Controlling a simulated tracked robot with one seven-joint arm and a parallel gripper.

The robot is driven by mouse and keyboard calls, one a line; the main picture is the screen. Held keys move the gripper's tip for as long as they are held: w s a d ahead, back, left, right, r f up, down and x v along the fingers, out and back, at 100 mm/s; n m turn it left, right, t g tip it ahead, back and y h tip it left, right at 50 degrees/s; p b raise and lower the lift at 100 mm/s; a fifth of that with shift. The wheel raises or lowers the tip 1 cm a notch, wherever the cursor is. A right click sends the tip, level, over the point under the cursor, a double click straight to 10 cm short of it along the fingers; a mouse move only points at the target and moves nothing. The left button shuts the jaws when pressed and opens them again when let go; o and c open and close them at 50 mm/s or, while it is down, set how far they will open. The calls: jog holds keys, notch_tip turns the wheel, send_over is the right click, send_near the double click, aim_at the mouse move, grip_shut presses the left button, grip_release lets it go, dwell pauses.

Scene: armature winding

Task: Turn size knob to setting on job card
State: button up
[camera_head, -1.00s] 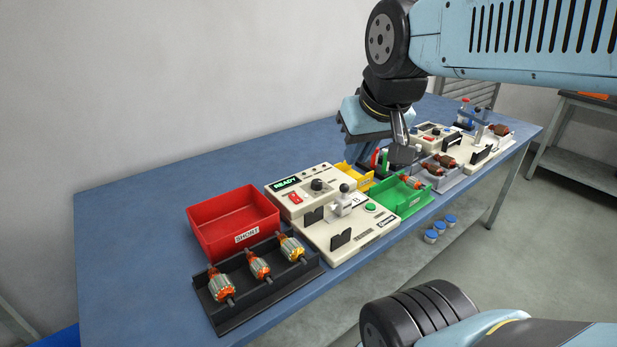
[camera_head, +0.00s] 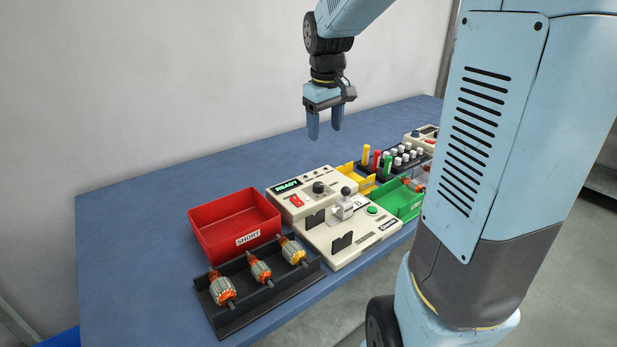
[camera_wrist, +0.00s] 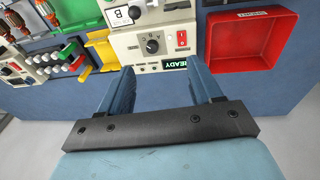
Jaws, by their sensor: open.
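The black size knob (camera_head: 319,187) sits on the cream tester (camera_head: 283,208), beside a red switch (camera_head: 296,201) and a lit green READY display (camera_head: 288,185). In the wrist view the knob (camera_wrist: 152,46) has a pale pointer line and letters around it; the lettering is too small to read surely. A card marked B (camera_head: 358,204) stands on the tester's front part; the letter shows upside down in the wrist view (camera_wrist: 117,15). My gripper (camera_head: 324,136) is open and empty, pointing down, above and behind the tester. In the wrist view its fingers (camera_wrist: 161,80) are apart, short of the knob.
A red SHORT bin (camera_head: 243,240) and a black rack (camera_head: 262,293) with three armatures stand left of the tester. Bare blue table lies behind.

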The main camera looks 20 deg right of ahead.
jog(key=n+g+y, duration=0.1)
jog(key=n+g, duration=0.1)
send_over(318, 184)
notch_tip(318, 184, down, 9)
jog(key=f, duration=0.1)
notch_tip(318, 184, down, 14)
jog(key=shift+d+r, duration=0.1)
jog(key=shift+c, duration=0.3)
jog(key=c, duration=1)
